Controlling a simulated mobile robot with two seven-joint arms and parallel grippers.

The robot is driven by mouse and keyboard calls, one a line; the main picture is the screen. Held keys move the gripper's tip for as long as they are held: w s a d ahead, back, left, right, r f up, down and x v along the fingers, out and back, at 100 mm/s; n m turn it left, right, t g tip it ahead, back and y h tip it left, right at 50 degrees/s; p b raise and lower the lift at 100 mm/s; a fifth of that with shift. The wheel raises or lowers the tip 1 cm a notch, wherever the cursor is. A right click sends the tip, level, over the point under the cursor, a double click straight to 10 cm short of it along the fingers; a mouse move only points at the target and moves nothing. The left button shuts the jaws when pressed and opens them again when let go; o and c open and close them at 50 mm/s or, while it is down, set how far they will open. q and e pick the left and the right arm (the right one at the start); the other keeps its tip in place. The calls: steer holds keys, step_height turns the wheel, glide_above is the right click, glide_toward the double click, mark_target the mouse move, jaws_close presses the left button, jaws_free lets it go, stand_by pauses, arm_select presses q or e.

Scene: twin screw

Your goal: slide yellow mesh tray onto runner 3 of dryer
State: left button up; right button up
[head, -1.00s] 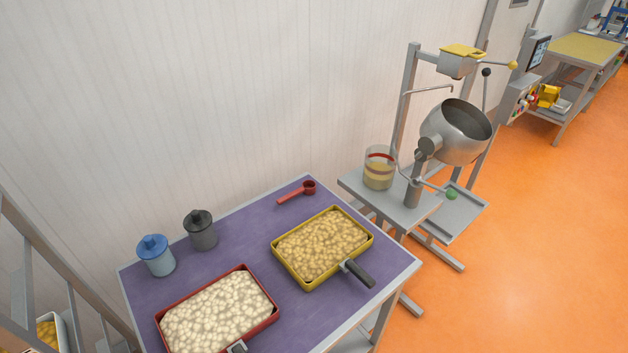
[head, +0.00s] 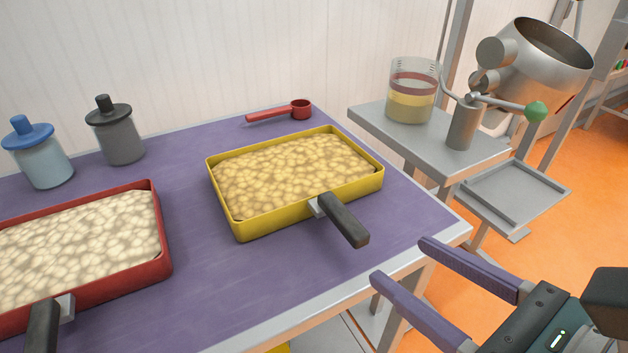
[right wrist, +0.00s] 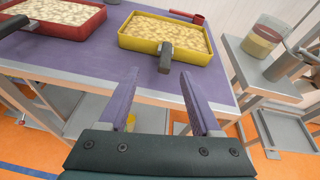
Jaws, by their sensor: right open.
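The yellow tray (head: 310,205) lies flat on the purple table top, filled with pale yellowish pieces. Its dark handle (head: 343,220) points toward the table's front right edge. It also shows in the right wrist view (right wrist: 140,44), with its handle (right wrist: 165,57) pointing toward me. My right gripper (head: 398,260) is open and empty, off the table's front edge and to the right of the handle. In the right wrist view its two purple fingers (right wrist: 155,82) are spread below the handle, apart from it. My left gripper is not in view. The dryer's runners are not in view.
A red tray (head: 162,240) of whitish pieces lies left of the yellow one. A red scoop (head: 282,112), a blue-lidded jar (head: 40,160) and a dark jar (head: 118,140) stand behind. A grey stand (head: 400,135) with a glass beaker (head: 412,95) and a metal drum (head: 545,65) is at right.

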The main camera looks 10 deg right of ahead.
mark_target(344, 215)
steer(key=shift+m+t+h, duration=0.3)
steer(key=shift+m, duration=0.6)
steer(key=b+x, duration=0.1)
steer(key=x, duration=0.3)
steer(key=f+b+x, duration=0.1)
steer(key=x, duration=0.4)
steer(key=d+b+x, duration=0.1)
steer(key=x, duration=0.4)
steer(key=shift+w+a+f, duration=0.1)
steer(key=shift+w+f, duration=0.05)
steer(key=shift+f, duration=0.25)
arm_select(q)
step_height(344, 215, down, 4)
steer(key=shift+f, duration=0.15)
arm_select(e)
steer(key=shift+c, duration=0.3)
steer(key=c, duration=0.8)
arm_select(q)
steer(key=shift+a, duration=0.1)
arm_select(e)
jaws_close()
